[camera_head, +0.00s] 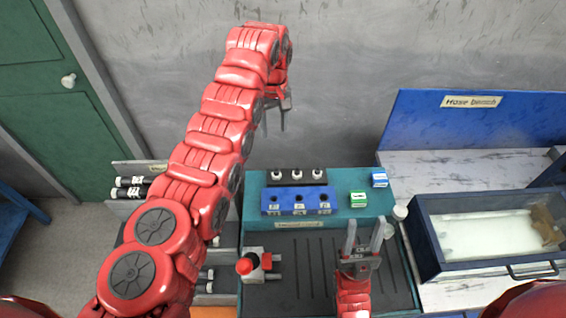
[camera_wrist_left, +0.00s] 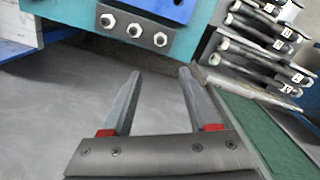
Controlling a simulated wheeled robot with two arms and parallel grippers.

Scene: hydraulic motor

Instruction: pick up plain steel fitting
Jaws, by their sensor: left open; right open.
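Three small steel fittings stand in a row on a black block at the back of the teal bench: a left one (camera_head: 277,175), a middle one (camera_head: 297,174) and a right one (camera_head: 317,172). I cannot tell which is the plain one. The left wrist view shows them at the top left, the middle one (camera_wrist_left: 134,30) among them. My left gripper (camera_head: 275,131) is open and empty, behind and above the block and apart from it; it also shows in the left wrist view (camera_wrist_left: 160,73). My right gripper (camera_head: 365,225) is open and empty over the bench's front right.
A blue block (camera_head: 298,201) with holes sits in front of the black block. A red-topped device (camera_head: 250,264) is at front left. A dark-framed tray (camera_head: 480,259) stands further right.

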